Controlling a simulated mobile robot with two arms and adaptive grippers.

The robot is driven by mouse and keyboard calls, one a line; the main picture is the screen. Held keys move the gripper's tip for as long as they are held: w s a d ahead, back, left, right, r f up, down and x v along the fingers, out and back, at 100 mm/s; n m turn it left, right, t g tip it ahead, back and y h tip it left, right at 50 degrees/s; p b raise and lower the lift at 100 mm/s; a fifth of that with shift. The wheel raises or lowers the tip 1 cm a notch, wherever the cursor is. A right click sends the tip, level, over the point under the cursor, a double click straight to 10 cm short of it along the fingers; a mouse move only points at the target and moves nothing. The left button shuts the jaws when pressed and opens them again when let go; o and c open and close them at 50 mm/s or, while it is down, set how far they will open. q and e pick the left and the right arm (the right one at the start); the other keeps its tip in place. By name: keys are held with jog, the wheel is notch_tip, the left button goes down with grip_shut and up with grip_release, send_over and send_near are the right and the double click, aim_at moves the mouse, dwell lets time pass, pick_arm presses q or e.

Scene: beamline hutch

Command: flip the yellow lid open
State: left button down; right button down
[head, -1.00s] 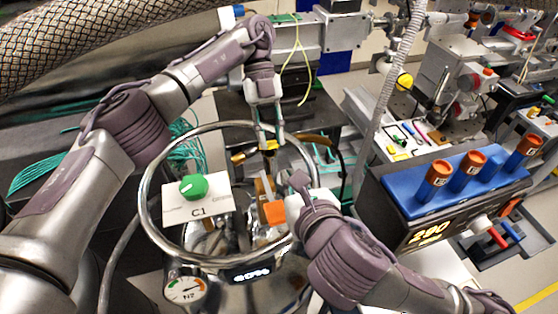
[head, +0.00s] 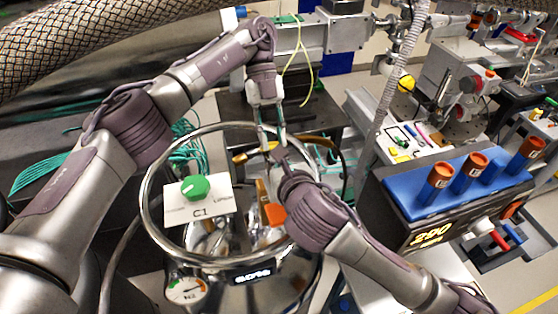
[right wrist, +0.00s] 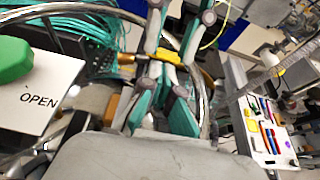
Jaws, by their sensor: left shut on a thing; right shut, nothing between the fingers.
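A yellow piece that I take for the yellow lid (head: 242,157) shows over the far side of the round metal vessel (head: 150,215). It also shows beside the fingers in the right wrist view (right wrist: 204,72). My left gripper (head: 271,143) reaches down from above, its fingers shut on the lid; the contact itself is partly hidden. My right gripper (head: 280,156) is shut and empty, its tips close to the left fingertips. In the right wrist view its teal-padded fingers (right wrist: 164,88) are in front of the left fingers. Whether they touch the lid is unclear.
A white C1 card with a green knob (head: 195,188) stands at the vessel's left. An orange block (head: 274,214) is inside the ring. A blue rack (head: 455,187) with several orange-capped vials stands at the right. Teal cables (head: 186,145) lie behind left.

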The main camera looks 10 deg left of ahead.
pick_arm(q)
jog(key=shift+s, duration=0.1)
pick_arm(e)
jog(key=shift+w+r, duration=0.4)
jog(key=shift+r, duration=0.45)
pick_arm(q)
jog(key=c, duration=1.4)
grip_release()
jog(key=shift+d, duration=0.1)
jog(key=o, duration=0.5)
jog(key=shift+f, duration=0.1)
pick_arm(e)
jog(key=shift+a+f, duration=0.15)
jog(key=shift+f, duration=0.05)
